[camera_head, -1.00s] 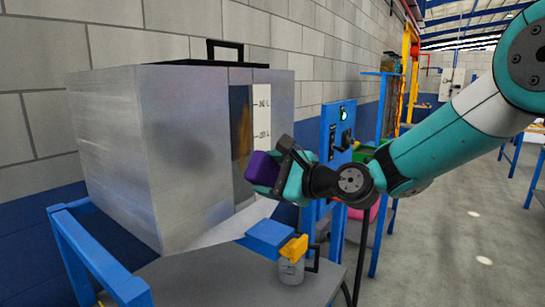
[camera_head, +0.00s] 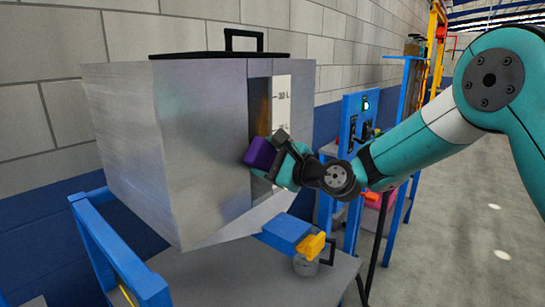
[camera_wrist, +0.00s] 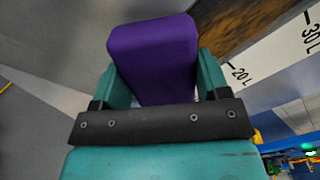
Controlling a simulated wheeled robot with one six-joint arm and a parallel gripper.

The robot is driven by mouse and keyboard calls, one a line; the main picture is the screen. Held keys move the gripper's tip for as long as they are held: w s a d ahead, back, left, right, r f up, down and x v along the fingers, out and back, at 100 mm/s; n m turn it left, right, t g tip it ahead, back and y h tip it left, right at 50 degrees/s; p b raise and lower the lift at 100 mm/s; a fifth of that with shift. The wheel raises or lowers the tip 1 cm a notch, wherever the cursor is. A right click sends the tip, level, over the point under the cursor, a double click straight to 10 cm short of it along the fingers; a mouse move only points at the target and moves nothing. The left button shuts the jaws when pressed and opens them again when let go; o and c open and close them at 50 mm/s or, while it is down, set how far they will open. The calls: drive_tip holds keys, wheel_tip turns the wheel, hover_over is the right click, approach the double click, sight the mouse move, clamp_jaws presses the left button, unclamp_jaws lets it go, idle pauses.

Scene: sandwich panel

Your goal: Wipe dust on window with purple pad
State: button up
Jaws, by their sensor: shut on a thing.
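The purple pad (camera_head: 262,153) is held in my gripper (camera_head: 276,150), in front of the metal tank's window. In the wrist view the pad (camera_wrist: 152,52) sits between both teal fingers of my gripper (camera_wrist: 155,82). The window (camera_head: 261,103) is a narrow upright strip with a brownish, dusty look, beside a white litre scale (camera_head: 281,100). In the wrist view the brown window (camera_wrist: 238,22) lies just beyond the pad's right side. The pad covers part of the window's lower portion in the head view. I cannot tell whether the pad touches the glass.
The grey metal tank (camera_head: 205,140) has a black lid with a handle (camera_head: 244,38). Below it are a blue spout with a yellow valve (camera_head: 311,245), a small jug (camera_head: 304,266) and a grey table (camera_head: 250,285). A blue control panel (camera_head: 354,140) stands to the right.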

sight(267, 146)
drive_tip(key=shift+p+x, duration=0.75)
drive_tip(key=shift+x, duration=0.25)
idle(0.6)
drive_tip(key=shift+w+d, duration=1.25)
drive_tip(key=shift+w, duration=0.2)
drive_tip(key=shift+w+d+r+p, duration=0.55)
drive_tip(key=shift+w+r+p, duration=0.2)
drive_tip(key=shift+w, duration=0.05)
drive_tip(key=shift+w+d+r+p, duration=0.6)
drive_tip(key=shift+w+r+p, duration=0.1)
drive_tip(key=shift+w, duration=0.1)
drive_tip(key=shift+s+a, duration=1.55)
drive_tip(key=shift+s, duration=0.3)
drive_tip(key=shift+s+a+p, duration=0.4)
drive_tip(key=shift+s+a, duration=0.55)
drive_tip(key=shift+s, duration=0.3)
